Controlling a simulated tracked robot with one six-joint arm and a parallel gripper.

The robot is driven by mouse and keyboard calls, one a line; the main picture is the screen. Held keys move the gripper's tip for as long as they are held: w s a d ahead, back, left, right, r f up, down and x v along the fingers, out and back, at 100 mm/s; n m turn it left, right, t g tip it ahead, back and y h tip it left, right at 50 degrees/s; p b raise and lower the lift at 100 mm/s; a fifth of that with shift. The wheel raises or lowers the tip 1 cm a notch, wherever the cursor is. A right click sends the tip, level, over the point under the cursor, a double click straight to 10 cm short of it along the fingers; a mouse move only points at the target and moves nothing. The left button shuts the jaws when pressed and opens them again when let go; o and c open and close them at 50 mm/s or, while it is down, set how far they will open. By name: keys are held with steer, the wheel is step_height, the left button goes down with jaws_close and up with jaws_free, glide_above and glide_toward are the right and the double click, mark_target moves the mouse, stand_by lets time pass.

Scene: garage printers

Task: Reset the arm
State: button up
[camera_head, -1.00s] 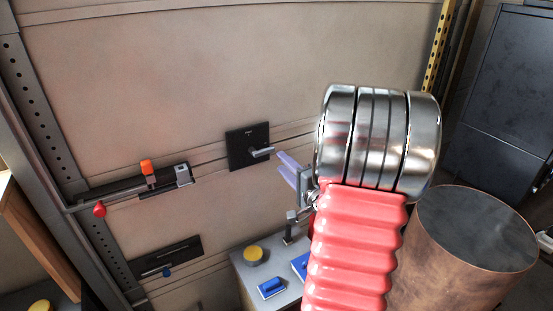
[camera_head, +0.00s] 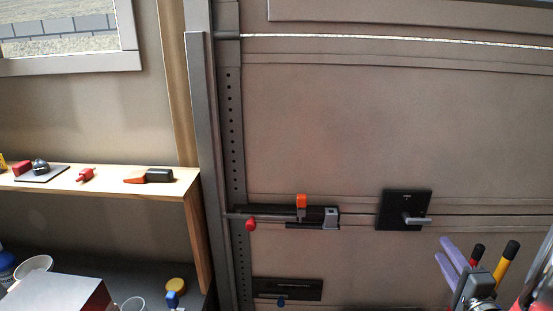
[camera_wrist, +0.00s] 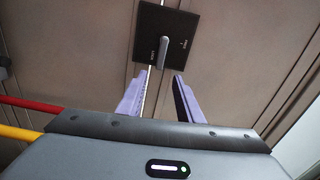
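My gripper (camera_head: 452,259) shows at the lower right of the head view, with two pale purple fingers pointing up and left. In the wrist view the gripper (camera_wrist: 155,100) has its fingers spread apart with nothing between them. Beyond the fingertips is a black door plate with a grey lever handle (camera_wrist: 162,50). The fingers look apart from the handle. The same plate and handle (camera_head: 404,210) are on the brown garage door in the head view. Most of my arm is outside the head view.
A sliding latch (camera_head: 318,216) with orange and red knobs and a lower black plate (camera_head: 287,289) are on the door. A wooden shelf (camera_head: 110,183) with small tools stands left. Cups and a yellow-lidded jar (camera_head: 175,285) are below it.

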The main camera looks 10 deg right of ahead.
steer(key=s+d+f+n+g+h, duration=0.25)
steer(key=s+f+n+g, duration=0.45)
steer(key=s+f+g, duration=0.4)
steer(key=a+r+n+y, duration=0.2)
steer(key=a+r+n, duration=0.2)
steer(key=a, duration=0.9)
steer(key=a+r+n+y, duration=0.3)
steer(key=a+r+n, duration=0.2)
steer(key=a, duration=0.9)
steer(key=a+r+n+y, duration=0.2)
steer(key=a+r+n, duration=0.2)
steer(key=a, duration=1)
steer(key=shift+w+r+n+g, duration=0.3)
steer(key=shift+r+g, duration=0.1)
steer(key=shift+r, duration=0.3)
steer(key=shift+d+y, duration=0.1)
steer(key=shift+y, duration=0.15)
